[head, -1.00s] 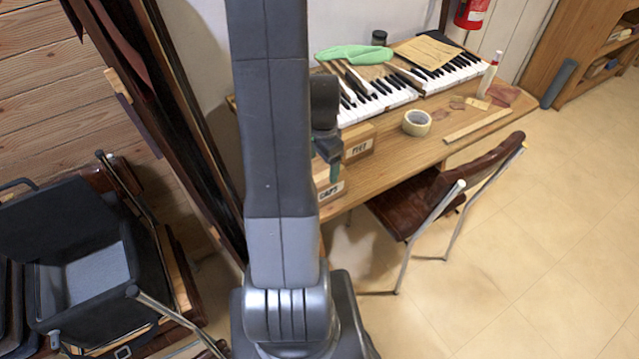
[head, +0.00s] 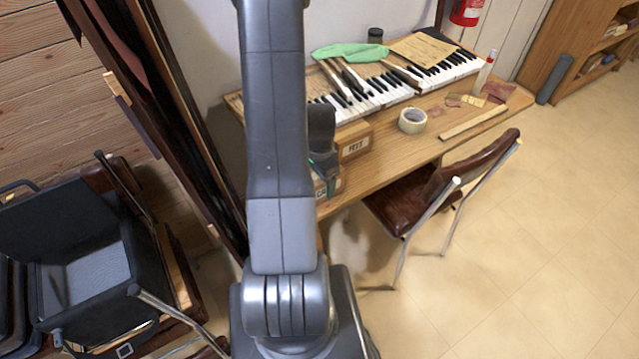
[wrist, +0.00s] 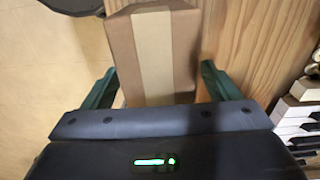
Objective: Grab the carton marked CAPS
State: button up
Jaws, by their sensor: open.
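The carton marked CAPS (head: 320,193) stands at the near left end of the wooden desk in the head view. My gripper (head: 327,176) is right at it and hides much of it, so only the start of its label shows. In the wrist view a brown carton with a pale tape strip (wrist: 153,55) lies between the two green fingers of my open gripper (wrist: 160,85). Its label does not show there. The fingers stand on either side of the carton, with a visible gap on the right. I cannot tell whether the left finger touches it.
A second carton, marked FELT (head: 355,146), stands just behind. A tape roll (head: 412,120), a wooden strip (head: 473,124) and piano keys (head: 440,72) lie on the desk (head: 395,160). The keys also show at right in the wrist view (wrist: 298,118). A brown chair (head: 420,195) stands in front.

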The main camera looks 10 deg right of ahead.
jog(key=c, duration=1.2)
jog(key=shift+r, duration=0.1)
